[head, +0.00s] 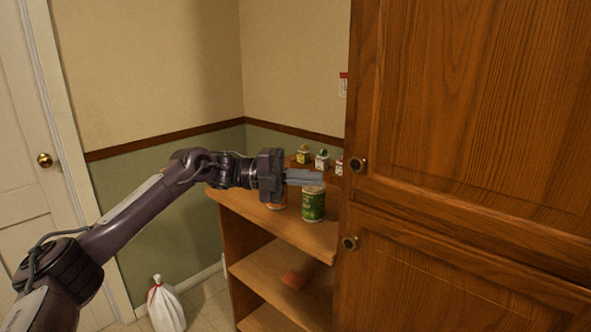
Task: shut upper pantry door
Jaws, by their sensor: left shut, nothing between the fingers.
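The upper pantry door (470,110) is a brown wood panel filling the right of the head view. Its round dark knob (359,165) sits near its lower left corner. I cannot tell whether the door is flush or slightly ajar. My left gripper (318,178) is shut and empty, pointing right, a little left of the knob. It shows in front of the shelf items and apart from the knob. My right gripper is not in view.
The lower pantry door (460,285) has its own knob (349,243). Left of the pantry, an open wooden shelf (240,206) holds a green can (313,206) and several small containers. A white bag (165,306) stands on the floor. A white door (20,110) is at the far left.

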